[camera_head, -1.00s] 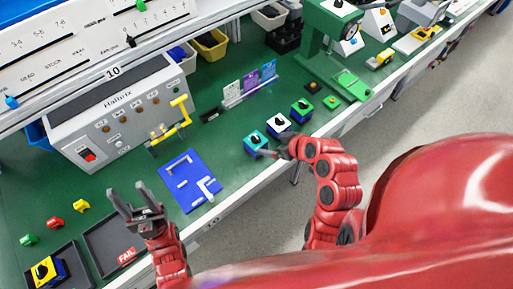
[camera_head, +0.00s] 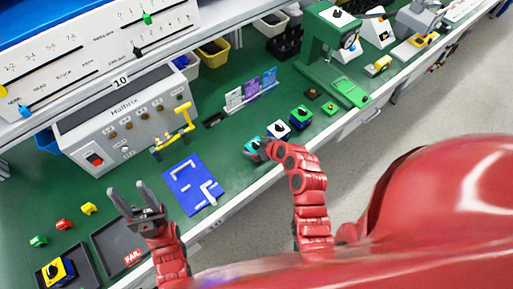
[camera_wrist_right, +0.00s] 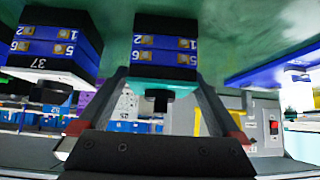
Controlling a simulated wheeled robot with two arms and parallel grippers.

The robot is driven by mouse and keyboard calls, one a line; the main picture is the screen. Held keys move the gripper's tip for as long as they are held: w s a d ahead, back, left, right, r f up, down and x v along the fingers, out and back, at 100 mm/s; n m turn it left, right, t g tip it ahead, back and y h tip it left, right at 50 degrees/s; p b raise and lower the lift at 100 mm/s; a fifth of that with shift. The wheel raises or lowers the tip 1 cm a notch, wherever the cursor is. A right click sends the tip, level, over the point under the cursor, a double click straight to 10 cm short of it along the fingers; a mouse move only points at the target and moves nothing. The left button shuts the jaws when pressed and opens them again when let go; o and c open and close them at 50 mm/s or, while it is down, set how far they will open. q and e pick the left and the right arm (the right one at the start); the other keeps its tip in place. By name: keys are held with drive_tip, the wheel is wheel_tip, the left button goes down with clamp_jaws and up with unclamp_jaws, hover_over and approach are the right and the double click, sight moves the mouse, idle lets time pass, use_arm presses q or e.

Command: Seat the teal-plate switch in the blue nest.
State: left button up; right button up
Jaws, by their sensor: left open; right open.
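The teal-plate switch (camera_head: 251,148) stands on the green bench, at the near end of a row of switches. In the right wrist view it appears upside down, with a blue-and-black body (camera_wrist_right: 164,45), a teal plate (camera_wrist_right: 148,84) and a black knob. My right gripper (camera_head: 262,151) is open at this switch; in its wrist view the fingers (camera_wrist_right: 162,82) lie either side of the plate, and I cannot tell whether they touch. The blue nest (camera_head: 182,194), a flat plate with white corner pieces, lies empty to the left. My left gripper (camera_head: 126,196) is open and empty over the bench.
A white-plate switch (camera_head: 278,130) and a green-plate switch (camera_head: 301,115) stand close behind the teal one. A grey console (camera_head: 125,125) with a yellow handle stands behind the nest. A dark FAIL tray (camera_head: 113,240) lies at the left. Bench is clear between nest and switch.

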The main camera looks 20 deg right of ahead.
drive_tip(key=shift+p+x, duration=0.55)
drive_tip(key=shift+x, duration=0.9)
drive_tip(key=c, duration=1.4)
drive_tip(key=shift+c, duration=0.2)
drive_tip(key=shift+r, duration=0.15)
